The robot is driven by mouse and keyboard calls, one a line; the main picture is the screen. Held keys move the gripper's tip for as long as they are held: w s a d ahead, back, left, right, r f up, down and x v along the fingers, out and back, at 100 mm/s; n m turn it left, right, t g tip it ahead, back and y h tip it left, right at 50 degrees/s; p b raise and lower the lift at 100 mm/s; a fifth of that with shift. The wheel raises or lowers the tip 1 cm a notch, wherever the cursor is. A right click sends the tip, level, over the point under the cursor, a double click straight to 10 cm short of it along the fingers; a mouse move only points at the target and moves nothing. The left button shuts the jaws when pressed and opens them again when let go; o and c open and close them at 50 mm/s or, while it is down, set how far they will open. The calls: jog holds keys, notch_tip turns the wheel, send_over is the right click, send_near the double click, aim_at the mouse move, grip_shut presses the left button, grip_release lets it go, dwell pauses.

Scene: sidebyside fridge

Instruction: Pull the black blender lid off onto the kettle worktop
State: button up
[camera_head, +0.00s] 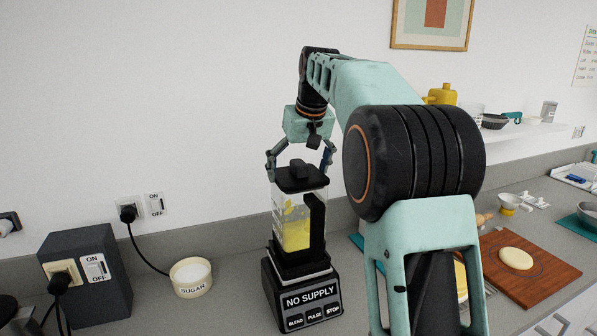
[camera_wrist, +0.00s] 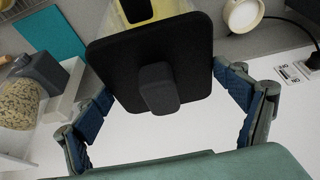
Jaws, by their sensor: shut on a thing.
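The black blender lid (camera_head: 300,178), square with a raised knob, sits on top of the clear blender jar (camera_head: 296,226). The jar holds yellow contents and stands upright on the black base (camera_head: 301,296) marked NO SUPPLY. My gripper (camera_head: 300,172) comes down from above and is shut on the lid, one finger at each side edge. In the wrist view the lid (camera_wrist: 150,65) fills the upper middle, between the two blue-padded fingers (camera_wrist: 165,90). The lid hides most of the jar there. No kettle can be made out for certain.
A sugar bowl (camera_head: 191,279) stands left of the blender, beside a dark switch box (camera_head: 88,270). A cable runs from the wall plug (camera_head: 129,212) down behind the bowl. A wooden board with dough (camera_head: 533,272) lies at right. My arm hides the counter between.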

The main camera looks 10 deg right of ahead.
aim_at(296, 159)
jog(key=c, duration=0.5)
jog(key=shift+r, duration=0.1)
jog(key=shift+c, duration=0.2)
jog(key=shift+r, duration=0.1)
jog(key=shift+r+p, duration=1.2)
jog(key=shift+p, duration=0.2)
jog(key=shift+r, duration=0.1)
jog(key=shift+r, duration=1.9)
jog(key=shift+s, duration=0.1)
